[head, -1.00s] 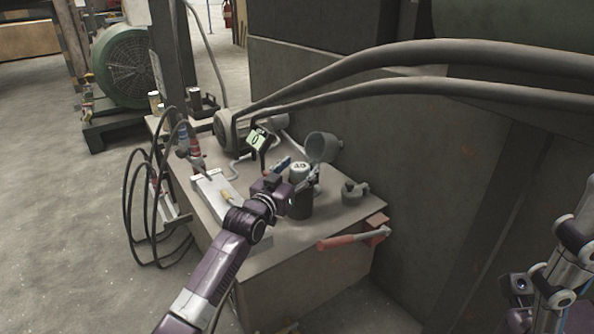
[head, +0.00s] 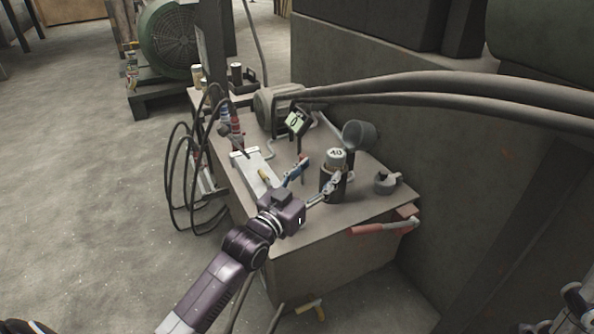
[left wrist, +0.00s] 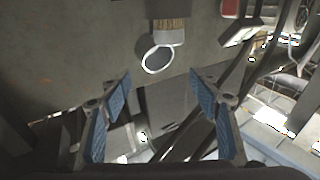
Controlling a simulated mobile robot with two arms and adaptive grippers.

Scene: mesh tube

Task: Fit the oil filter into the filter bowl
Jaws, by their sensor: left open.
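The oil filter (head: 336,158), a light grey cylinder with a pale top marked "40", stands upright in the mouth of the dark filter bowl (head: 333,188) on the bench in the head view. How deep it sits I cannot tell. My left gripper (head: 317,178) is open at the near left of the bowl, one finger overlapping the bowl in the picture; contact is unclear. In the left wrist view my left gripper (left wrist: 158,108) shows blue pads spread wide with nothing between them. I cannot make out the filter there. My right gripper's fingers are out of view.
A display (head: 296,123) stands behind. Thick hoses cross above.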

